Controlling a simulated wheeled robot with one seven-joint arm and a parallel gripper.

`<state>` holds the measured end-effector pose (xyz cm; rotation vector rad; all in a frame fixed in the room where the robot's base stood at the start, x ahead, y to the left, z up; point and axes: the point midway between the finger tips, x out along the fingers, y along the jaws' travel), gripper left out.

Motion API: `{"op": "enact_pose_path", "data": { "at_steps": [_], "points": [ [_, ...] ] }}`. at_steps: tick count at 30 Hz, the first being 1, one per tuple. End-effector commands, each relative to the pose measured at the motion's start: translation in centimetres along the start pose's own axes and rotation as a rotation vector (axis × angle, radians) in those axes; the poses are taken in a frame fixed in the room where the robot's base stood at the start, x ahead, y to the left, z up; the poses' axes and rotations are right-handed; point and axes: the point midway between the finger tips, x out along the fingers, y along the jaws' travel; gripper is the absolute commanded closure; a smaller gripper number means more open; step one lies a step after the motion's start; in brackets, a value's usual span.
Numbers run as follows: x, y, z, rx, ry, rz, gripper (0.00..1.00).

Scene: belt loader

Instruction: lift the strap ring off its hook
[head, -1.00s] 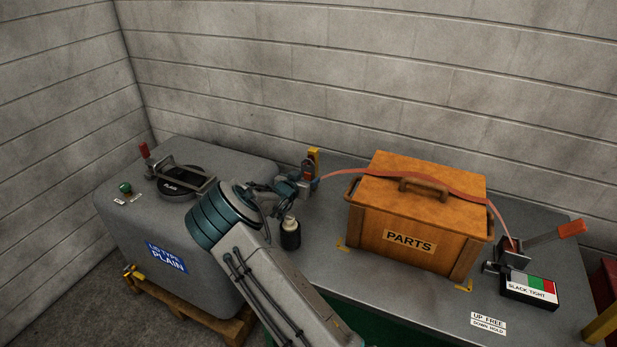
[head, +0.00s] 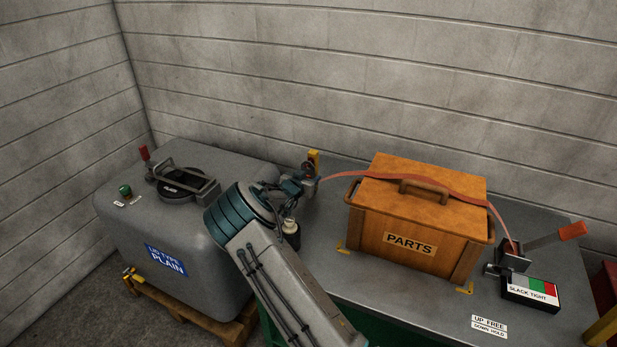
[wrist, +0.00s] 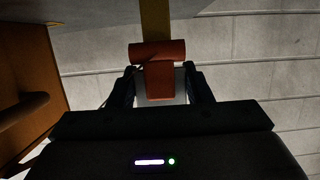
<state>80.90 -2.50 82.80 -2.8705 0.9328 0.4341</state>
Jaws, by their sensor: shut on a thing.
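The red strap (head: 450,188) runs from my gripper over the wooden PARTS box (head: 403,222) to the lever buckle at the right. My gripper (head: 309,183) is at the strap's left end, beside the yellow hook post (head: 314,158). In the wrist view my gripper (wrist: 160,84) is shut on the strap ring, with a red strap end (wrist: 160,78) and a red roll (wrist: 157,51) between and beyond the fingers. The yellow post (wrist: 155,20) stands just past the roll. The ring's outline and its contact with the hook are hidden.
The lever buckle (head: 513,258) has its red-handled lever raised to the right, by a SLACK/TIGHT gauge (head: 532,291). A grey tank (head: 190,235) is at left. The block wall is close behind.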

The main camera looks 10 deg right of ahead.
Motion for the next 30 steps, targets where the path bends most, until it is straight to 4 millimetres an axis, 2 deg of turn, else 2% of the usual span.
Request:
{"op": "enact_pose_path", "data": {
  "at_steps": [8, 30],
  "points": [
    [-0.2, 0.0, -0.7, 0.0, 0.0, 0.0, 0.75],
    [-2.0, 0.0, -0.6, 0.0, 0.0, -0.001, 0.75]
  ]
}}
